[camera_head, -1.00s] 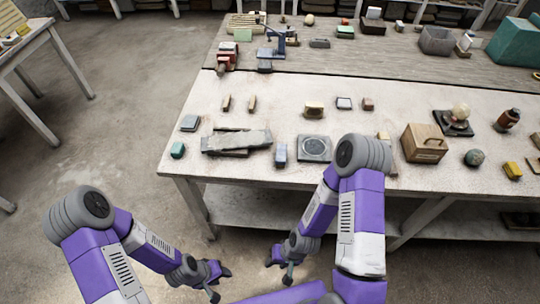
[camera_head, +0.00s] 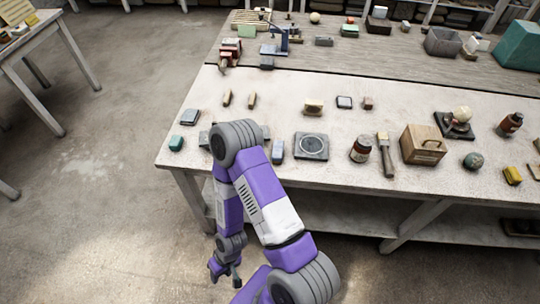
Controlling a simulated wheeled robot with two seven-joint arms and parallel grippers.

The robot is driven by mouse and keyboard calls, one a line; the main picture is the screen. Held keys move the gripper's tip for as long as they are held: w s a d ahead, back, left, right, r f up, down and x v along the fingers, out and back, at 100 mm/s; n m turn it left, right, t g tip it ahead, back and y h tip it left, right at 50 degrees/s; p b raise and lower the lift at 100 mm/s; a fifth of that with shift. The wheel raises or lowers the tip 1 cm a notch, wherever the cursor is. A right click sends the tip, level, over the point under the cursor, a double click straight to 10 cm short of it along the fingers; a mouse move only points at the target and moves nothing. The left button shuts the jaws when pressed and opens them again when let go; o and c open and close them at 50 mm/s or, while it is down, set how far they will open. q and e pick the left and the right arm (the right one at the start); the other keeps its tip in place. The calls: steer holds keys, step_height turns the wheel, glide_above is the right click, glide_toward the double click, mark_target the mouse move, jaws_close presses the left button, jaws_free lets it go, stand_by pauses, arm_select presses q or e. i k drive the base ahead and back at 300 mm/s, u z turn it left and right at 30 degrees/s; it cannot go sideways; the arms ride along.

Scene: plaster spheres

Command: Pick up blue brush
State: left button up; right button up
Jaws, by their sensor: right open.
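A small blue-grey block-like object (camera_head: 278,151) stands near the front edge of the white table; it is too small to tell whether it is the blue brush. A brush-like tool with a pale handle (camera_head: 385,155) lies further right, but it does not look clearly blue. My right gripper (camera_head: 226,271) hangs low in front of the table, below the tabletop, open and empty, apart from all objects. My right arm hides part of the grey slabs on the table. My left gripper is not in view.
A wooden-topped table with a blue clamp-like tool (camera_head: 275,45) adjoins behind.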

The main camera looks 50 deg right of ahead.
mark_target(278, 147)
steer(key=k, duration=0.5)
steer(key=z, duration=0.7)
